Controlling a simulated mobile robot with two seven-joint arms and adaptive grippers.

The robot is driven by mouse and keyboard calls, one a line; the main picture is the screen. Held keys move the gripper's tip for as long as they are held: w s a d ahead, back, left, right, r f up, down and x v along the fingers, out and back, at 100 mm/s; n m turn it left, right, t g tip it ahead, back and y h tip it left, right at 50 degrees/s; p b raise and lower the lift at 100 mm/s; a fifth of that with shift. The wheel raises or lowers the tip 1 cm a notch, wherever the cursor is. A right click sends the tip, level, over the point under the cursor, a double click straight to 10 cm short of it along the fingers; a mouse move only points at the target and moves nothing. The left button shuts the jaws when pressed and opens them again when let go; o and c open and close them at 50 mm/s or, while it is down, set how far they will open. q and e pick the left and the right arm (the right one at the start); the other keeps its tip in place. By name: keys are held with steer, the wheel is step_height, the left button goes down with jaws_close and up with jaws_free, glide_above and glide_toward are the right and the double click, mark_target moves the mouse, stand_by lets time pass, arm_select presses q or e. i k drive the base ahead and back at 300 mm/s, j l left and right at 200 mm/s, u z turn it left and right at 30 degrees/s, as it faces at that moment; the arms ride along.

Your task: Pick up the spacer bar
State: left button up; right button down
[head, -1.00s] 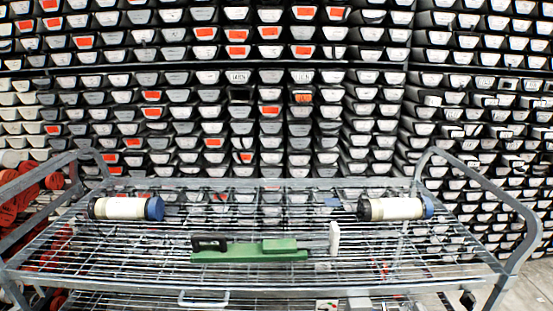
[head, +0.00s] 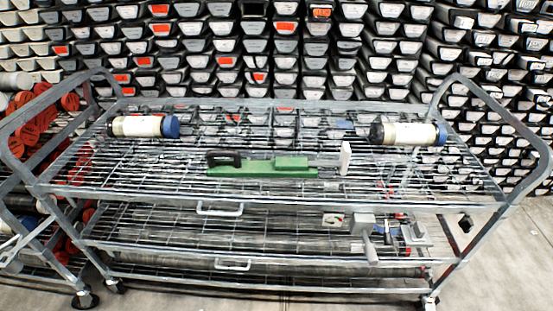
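A long green bar (head: 262,168) with a black handle at its left end and a raised green block on top lies on the wire top shelf of the cart, near the middle. It is the only bar-like thing I see on that shelf, and I take it as the spacer bar. A white upright block (head: 345,158) stands just right of it. Neither of my grippers is in view.
The cart (head: 330,201) has raised end handles and lower shelves with tools, including a grey clamp-like tool (head: 367,238). White cylinders with blue ends lie at the top shelf's left (head: 140,126) and right (head: 410,133). Tray racks stand behind.

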mark_target(282, 167)
steer(key=i+j+z, duration=0.1)
steer(key=j+z, duration=0.2)
steer(key=j, duration=0.4)
steer(key=j+z, duration=0.3)
steer(key=j, duration=0.4)
steer(key=i, duration=0.05)
